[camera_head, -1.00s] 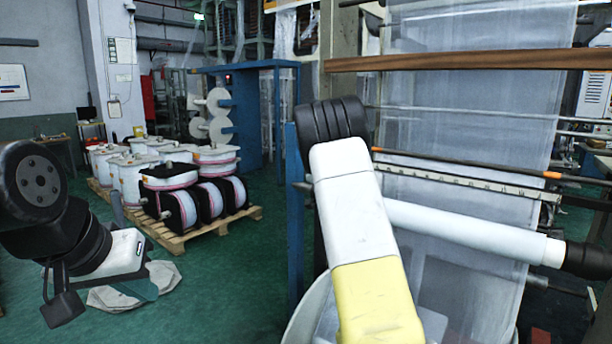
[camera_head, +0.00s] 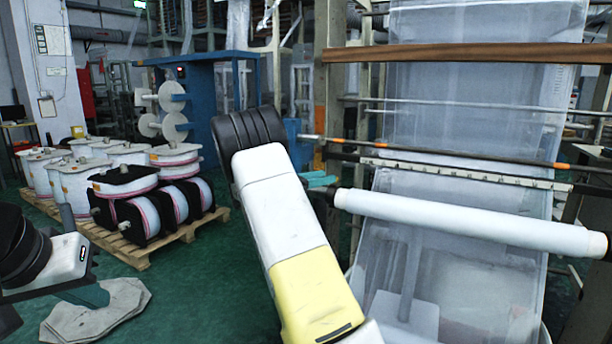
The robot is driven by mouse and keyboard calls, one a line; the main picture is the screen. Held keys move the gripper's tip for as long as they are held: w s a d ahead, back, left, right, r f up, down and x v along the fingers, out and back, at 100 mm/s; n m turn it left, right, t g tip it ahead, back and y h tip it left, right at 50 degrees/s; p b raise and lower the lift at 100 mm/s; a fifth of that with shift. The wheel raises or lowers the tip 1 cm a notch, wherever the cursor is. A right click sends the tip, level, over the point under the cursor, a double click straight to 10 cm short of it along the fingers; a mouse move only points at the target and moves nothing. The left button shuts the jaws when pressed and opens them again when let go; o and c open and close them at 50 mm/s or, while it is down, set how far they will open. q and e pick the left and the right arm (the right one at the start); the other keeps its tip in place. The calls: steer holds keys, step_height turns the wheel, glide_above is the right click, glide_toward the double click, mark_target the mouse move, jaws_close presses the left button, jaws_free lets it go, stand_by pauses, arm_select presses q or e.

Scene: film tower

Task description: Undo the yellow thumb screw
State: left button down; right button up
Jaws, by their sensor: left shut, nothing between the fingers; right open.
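I cannot make out a yellow thumb screw in this view. The white film roll (camera_head: 470,220) lies across the front of the film tower on the right. My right arm, white and yellow, covers the middle of the picture and may hide part of the tower's left side. The teal fingers of my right gripper (camera_head: 320,180) show past that arm, close to the roll's left end; I cannot tell if they touch anything. They are open. My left gripper (camera_head: 88,295) is low at the left edge, shut and empty, well away from the tower.
A dark rod with orange marks (camera_head: 440,151) and a pale marked bar (camera_head: 460,171) cross the tower above the roll. A wooden beam (camera_head: 460,53) is higher. Film spools stand on a pallet (camera_head: 135,255) at left. Green floor (camera_head: 215,285) is clear between.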

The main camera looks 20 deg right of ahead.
steer(key=d+m, duration=0.1)
steer(key=d, duration=0.6)
steer(key=shift+w+f+g, duration=0.25)
steer(key=shift+f+g, duration=0.05)
steer(key=shift+d, duration=0.1)
jaws_close()
